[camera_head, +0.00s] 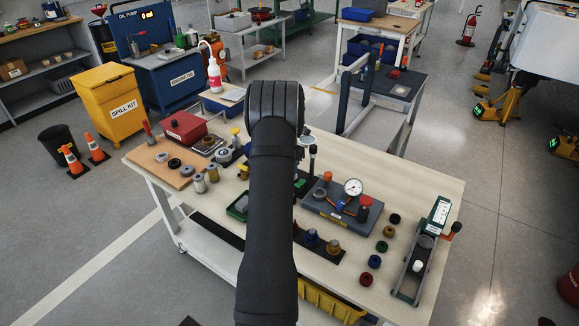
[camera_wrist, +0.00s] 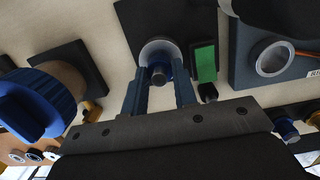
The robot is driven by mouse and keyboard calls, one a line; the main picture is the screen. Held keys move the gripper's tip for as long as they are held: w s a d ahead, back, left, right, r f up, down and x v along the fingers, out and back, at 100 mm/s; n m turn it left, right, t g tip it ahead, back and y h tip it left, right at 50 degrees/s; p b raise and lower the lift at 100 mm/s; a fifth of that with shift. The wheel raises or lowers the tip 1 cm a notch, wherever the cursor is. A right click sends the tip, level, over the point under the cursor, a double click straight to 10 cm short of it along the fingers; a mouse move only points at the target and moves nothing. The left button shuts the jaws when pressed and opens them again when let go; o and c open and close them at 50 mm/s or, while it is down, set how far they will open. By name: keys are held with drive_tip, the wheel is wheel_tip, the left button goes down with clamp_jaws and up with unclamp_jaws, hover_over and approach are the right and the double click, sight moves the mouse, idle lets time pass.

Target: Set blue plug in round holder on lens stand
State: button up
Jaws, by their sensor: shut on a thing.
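In the wrist view my gripper (camera_wrist: 160,84) is shut on a small blue plug (camera_wrist: 158,76) with a dark end, held between its two fingers. A pale round ring (camera_wrist: 160,45), apparently the round holder, is directly beyond the plug on a dark base plate (camera_wrist: 135,18), apparently the lens stand. The plug overlaps the ring's near part in this view; I cannot tell whether it is inside or above it.
A large ribbed blue knob (camera_wrist: 38,105) is close at left in the wrist view. A green block (camera_wrist: 204,63) is right of the ring. The gauge base (camera_head: 340,207) stands right of the plate, with several coloured rings beyond. The bench's far right area (camera_head: 425,187) is clear.

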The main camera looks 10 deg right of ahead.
drive_tip(key=shift+f, duration=0.7)
drive_tip(key=o, duration=1)
drive_tip(key=shift+r, duration=3.55)
drive_tip(key=shift+f, duration=0.1)
wheel_tip(320, 180, down, 7)
drive_tip(key=shift+r, duration=0.1)
